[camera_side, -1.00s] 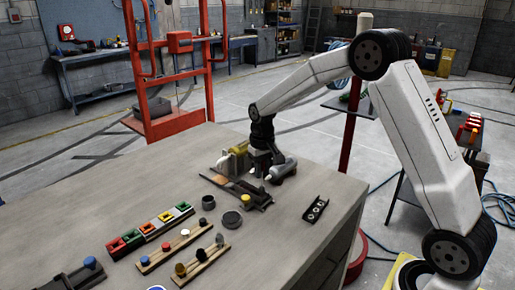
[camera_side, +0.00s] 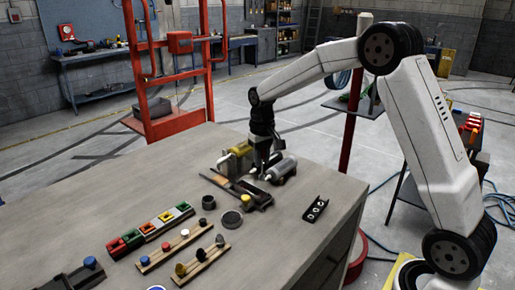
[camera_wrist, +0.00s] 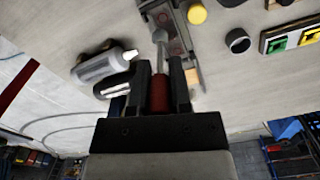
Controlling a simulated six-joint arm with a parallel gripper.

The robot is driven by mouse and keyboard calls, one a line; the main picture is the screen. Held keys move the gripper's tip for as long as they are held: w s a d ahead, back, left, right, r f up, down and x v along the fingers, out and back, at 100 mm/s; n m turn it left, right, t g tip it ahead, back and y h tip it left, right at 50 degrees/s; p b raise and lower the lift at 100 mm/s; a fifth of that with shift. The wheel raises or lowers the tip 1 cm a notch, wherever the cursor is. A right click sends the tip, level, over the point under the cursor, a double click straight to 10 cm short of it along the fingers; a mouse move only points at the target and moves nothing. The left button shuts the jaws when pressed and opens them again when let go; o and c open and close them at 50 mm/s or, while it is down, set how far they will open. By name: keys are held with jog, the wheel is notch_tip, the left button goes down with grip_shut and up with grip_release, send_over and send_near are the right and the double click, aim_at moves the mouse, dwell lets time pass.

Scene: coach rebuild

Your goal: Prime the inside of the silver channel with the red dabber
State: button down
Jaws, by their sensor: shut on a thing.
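My gripper (camera_wrist: 161,80) points down at the bench and is shut on the red handle of the dabber (camera_wrist: 159,95). The dabber's grey shaft reaches away from the fingers, and its tip lies over or beside a long grey channel (camera_wrist: 187,52) in the wrist view. I cannot tell whether the tip touches it. Some reddish colour shows inside the channel. In the side view my gripper (camera_side: 263,158) is just behind the channel piece (camera_side: 258,197), and its fingers hide the dabber.
A round dark cup (camera_side: 232,218), coloured blocks (camera_side: 165,217) and wooden racks (camera_side: 200,262) stand in front. A black holed bracket (camera_side: 315,209) lies right.

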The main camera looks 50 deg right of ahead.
aim_at(262, 174)
jog(key=shift+r, duration=0.7)
jog(key=shift+w, duration=0.1)
jog(key=w, duration=0.9)
dwell(0.3)
jog(key=shift+f, duration=0.2)
jog(key=shift+f, duration=3.7)
jog(key=shift+s+f, duration=0.2)
jog(key=shift+s, duration=4.45)
jog(key=shift+r, duration=4.1)
